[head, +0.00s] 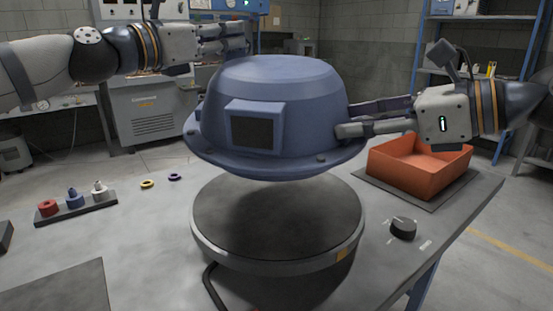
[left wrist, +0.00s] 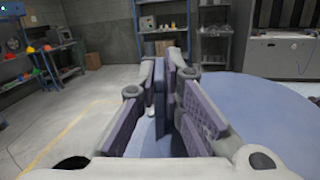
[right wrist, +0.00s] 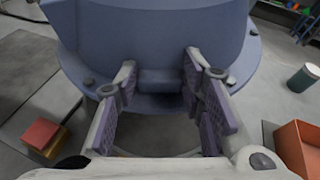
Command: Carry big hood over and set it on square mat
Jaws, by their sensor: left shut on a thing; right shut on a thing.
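The big hood (head: 265,95) is a blue dome with a wide brim and a dark window box. It is held level above a round dark plate (head: 280,215), with a gap below its brim. My left gripper (head: 243,38) is shut on the hood's far left side; its grip point is mostly hidden behind the dome. My right gripper (head: 347,120) is shut on the hood's right side, its fingers around a blue handle block (right wrist: 160,82) in the right wrist view. A dark square mat (head: 60,288) lies flat at the table's front left, partly out of frame.
An orange open box (head: 418,167) stands on a dark pad at the right. A peg rack (head: 75,207) and small rings (head: 148,184) lie at the left. A knob (head: 403,228) sits at the front right. A green cup (right wrist: 303,78) shows in the right wrist view.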

